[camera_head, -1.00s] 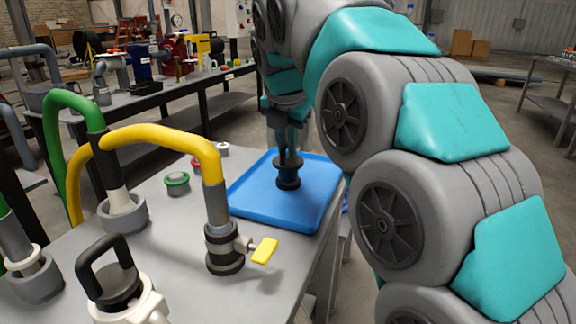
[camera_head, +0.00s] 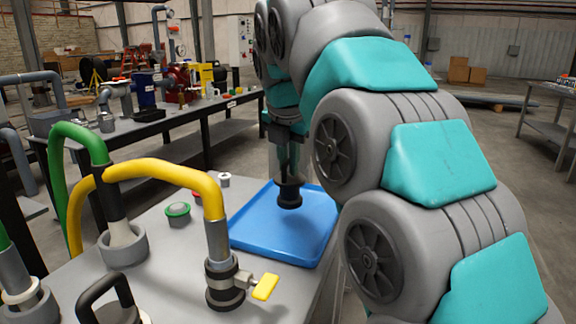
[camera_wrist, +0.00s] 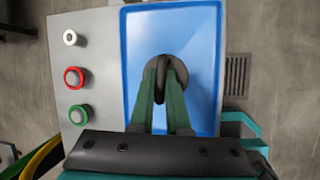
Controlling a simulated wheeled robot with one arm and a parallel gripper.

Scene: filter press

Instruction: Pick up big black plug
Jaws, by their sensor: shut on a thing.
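The big black plug (camera_head: 289,195) is a dark round piece with an upright handle. It hangs upright over the blue tray (camera_head: 265,250), seemingly a little above its floor. My gripper (camera_head: 288,172) is above it and shut on its handle. In the wrist view, both fingers of my gripper (camera_wrist: 168,90) close from either side on the dark handle, with the round plug body (camera_wrist: 182,68) beneath. The plug's underside is hidden.
A green-ringed fitting (camera_head: 177,211) and a white one (camera_head: 224,180) stand left of the tray; a red-ringed one (camera_wrist: 74,77) shows in the wrist view. A yellow hose (camera_head: 165,172) with a yellow valve lever (camera_head: 265,287) and a green hose (camera_head: 80,135) rise nearby.

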